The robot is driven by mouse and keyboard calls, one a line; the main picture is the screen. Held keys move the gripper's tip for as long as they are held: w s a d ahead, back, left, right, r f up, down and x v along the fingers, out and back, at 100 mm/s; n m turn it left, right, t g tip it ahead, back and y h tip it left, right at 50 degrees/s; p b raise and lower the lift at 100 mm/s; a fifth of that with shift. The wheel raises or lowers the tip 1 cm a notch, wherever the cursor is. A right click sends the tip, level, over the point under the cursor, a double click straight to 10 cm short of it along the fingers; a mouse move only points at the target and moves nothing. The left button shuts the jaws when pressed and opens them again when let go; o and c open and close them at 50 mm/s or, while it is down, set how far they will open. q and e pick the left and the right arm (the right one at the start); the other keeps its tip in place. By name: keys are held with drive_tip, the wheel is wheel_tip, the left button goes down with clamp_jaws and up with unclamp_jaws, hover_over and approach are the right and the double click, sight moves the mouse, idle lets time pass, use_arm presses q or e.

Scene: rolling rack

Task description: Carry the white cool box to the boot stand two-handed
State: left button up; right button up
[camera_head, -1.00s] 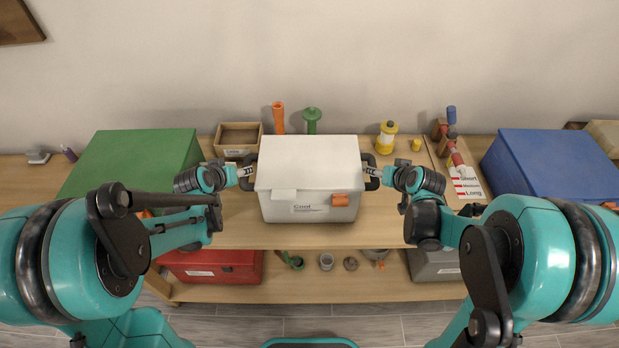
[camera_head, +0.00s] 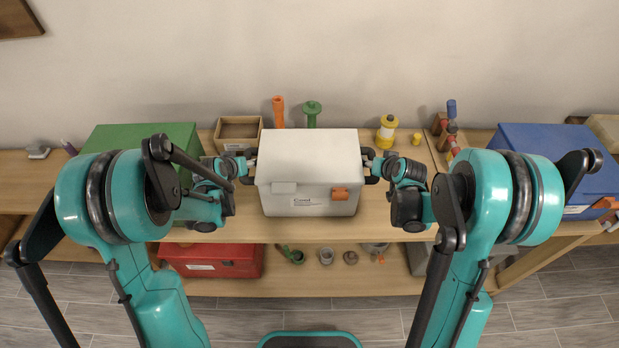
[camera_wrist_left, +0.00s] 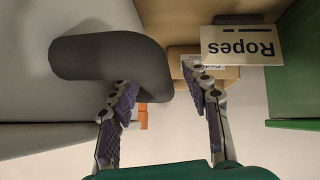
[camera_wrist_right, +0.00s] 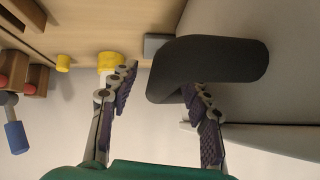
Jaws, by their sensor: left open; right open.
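The white cool box (camera_head: 308,160) stands upright with its lid shut on the upper wooden shelf, an orange latch and a label on its front. A dark handle sticks out on each side. My left gripper (camera_head: 248,165) is at the left handle. In the left wrist view its open fingers (camera_wrist_left: 160,98) straddle the dark handle (camera_wrist_left: 110,60). My right gripper (camera_head: 374,163) is at the right handle. In the right wrist view its open fingers (camera_wrist_right: 162,85) straddle the dark handle (camera_wrist_right: 205,65). I cannot tell whether any finger touches a handle. I cannot make out a boot stand.
A green box (camera_head: 135,140) stands left and a blue box (camera_head: 560,165) right on the shelf. A wooden tray (camera_head: 238,132), orange (camera_head: 278,112) and green (camera_head: 312,113) items and a yellow lantern (camera_head: 386,133) stand behind. A red box (camera_head: 212,262) is on the lower shelf.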

use_arm(q)
drive_tip(key=shift+w+f, duration=0.1)
use_arm(e)
drive_tip(key=shift+w+f, duration=0.1)
use_arm(q)
drive_tip(key=shift+c, duration=0.4)
use_arm(e)
drive_tip(key=shift+c, duration=0.4)
use_arm(q)
clamp_jaws()
use_arm(e)
clamp_jaws()
use_arm(q)
drive_tip(key=shift+w+r, duration=0.1)
drive_tip(key=shift+r, duration=0.15)
use_arm(e)
drive_tip(key=shift+w+r, duration=0.1)
drive_tip(key=shift+r, duration=0.15)
